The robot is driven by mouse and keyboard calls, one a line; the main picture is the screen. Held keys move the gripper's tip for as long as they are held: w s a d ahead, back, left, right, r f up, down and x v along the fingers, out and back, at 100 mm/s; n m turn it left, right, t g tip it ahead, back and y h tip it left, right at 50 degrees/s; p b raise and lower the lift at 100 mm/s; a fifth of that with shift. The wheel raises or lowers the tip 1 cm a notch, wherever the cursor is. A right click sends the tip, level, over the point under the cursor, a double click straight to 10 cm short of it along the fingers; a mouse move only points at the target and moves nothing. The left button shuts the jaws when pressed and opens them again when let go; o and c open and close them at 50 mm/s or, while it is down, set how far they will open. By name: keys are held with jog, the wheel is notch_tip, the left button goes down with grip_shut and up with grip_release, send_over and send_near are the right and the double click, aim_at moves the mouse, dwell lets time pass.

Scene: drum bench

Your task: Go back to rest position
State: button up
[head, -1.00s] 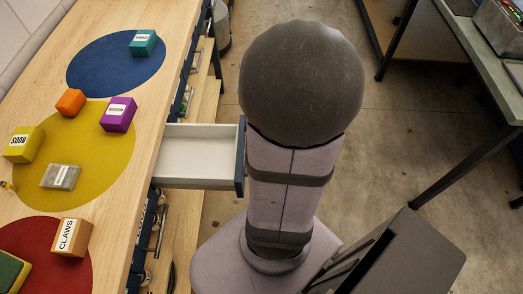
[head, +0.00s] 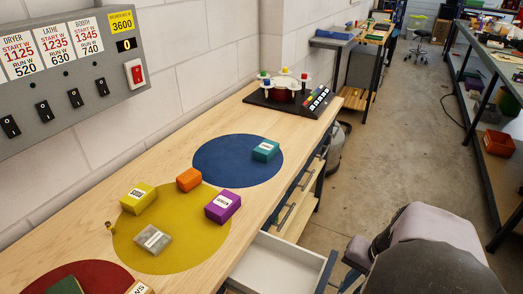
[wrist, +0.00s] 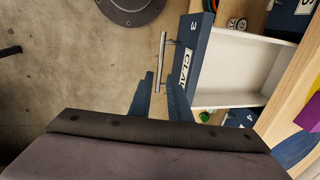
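My gripper (wrist: 160,103) shows in the wrist view as two dark blue fingers with a gap between them; nothing is held in the gap. A pulled-out drawer (wrist: 238,70) with a white inside, dark blue front and silver handle (wrist: 161,62) is just beyond the fingers. I cannot tell whether the fingers touch it. In the head view the open drawer (head: 270,268) juts from the bench's right side, and the part of its inside that shows is empty. My arm fills the lower right there, and the gripper is mostly hidden behind it.
The bench (head: 75,235) bears a blue disc (head: 225,165), a yellow disc (head: 190,250) and a red disc (head: 100,280) with several blocks. A control box (head: 70,75) hangs on the wall. A device with coloured knobs (head: 290,95) stands at the far end. Floor right of the bench is open.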

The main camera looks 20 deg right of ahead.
jog(key=w+a+r+n+p, duration=0.1)
jog(key=a+r+n+p, duration=0.3)
jog(key=a+p, duration=0.2)
jog(key=w+a+r+n+g+h+p, duration=0.1)
jog(key=a+r+n+p, duration=0.3)
jog(key=a, duration=0.6)
jog(key=shift+w+r+n+g+h+p, duration=0.25)
jog(key=shift+w+n+p, duration=0.35)
jog(key=shift+p, duration=0.4)
jog(key=shift+s+a, duration=0.1)
